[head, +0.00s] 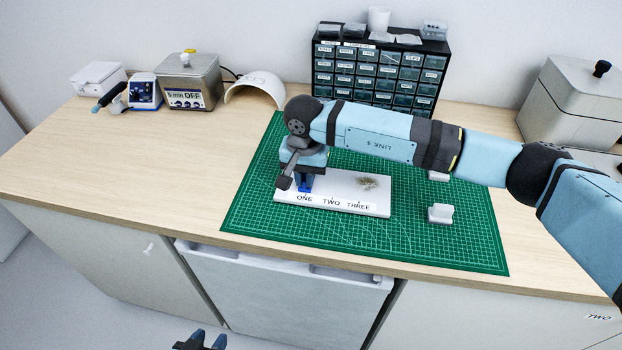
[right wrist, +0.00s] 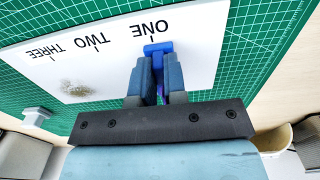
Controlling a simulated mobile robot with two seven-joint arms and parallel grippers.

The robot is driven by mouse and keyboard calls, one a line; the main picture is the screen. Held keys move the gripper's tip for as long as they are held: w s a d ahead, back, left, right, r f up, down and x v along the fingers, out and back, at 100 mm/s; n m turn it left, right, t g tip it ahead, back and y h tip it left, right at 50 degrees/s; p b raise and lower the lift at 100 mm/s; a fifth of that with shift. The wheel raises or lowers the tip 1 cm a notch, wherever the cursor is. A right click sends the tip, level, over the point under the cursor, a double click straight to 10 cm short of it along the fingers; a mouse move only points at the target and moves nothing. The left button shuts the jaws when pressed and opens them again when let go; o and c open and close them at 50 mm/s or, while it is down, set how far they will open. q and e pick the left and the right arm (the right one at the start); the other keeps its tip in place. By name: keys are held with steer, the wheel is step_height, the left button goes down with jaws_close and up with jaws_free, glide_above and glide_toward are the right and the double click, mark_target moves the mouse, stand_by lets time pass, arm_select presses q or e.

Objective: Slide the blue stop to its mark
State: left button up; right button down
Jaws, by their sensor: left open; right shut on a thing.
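The blue stop (head: 304,189) sits on the white board (head: 333,184), beside the printed word ONE. In the right wrist view the stop (right wrist: 158,47) lies just beneath ONE, and TWO and THREE run off to the left. My right gripper (head: 303,182) points down over the board's left end. Its two fingers (right wrist: 160,78) are closed around the stop, which hides part of it. Small ticks stand by the words TWO and THREE. My left gripper (head: 207,340) is open and empty at the bottom edge of the head view, away from the bench.
The board lies on a green cutting mat (head: 270,235). A small white block (head: 440,213) stands right of the board. A drawer cabinet (head: 380,75) stands behind.

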steer(key=c, duration=1.2)
jaws_free()
arm_select(q)
steer(key=shift+f, duration=0.2)
arm_select(e)
steer(key=shift+o, duration=0.2)
arm_select(q)
steer(key=shift+s+f, duration=0.1)
arm_select(e)
steer(key=shift+r, duration=0.15)
arm_select(q)
steer(key=shift+d+f+b, duration=0.1)
steer(key=shift+f+b, duration=0.1)
steer(key=shift+b, duration=0.3)
arm_select(e)
step_height(320, 180, up, 14)
steer(key=shift+f, duration=0.2)
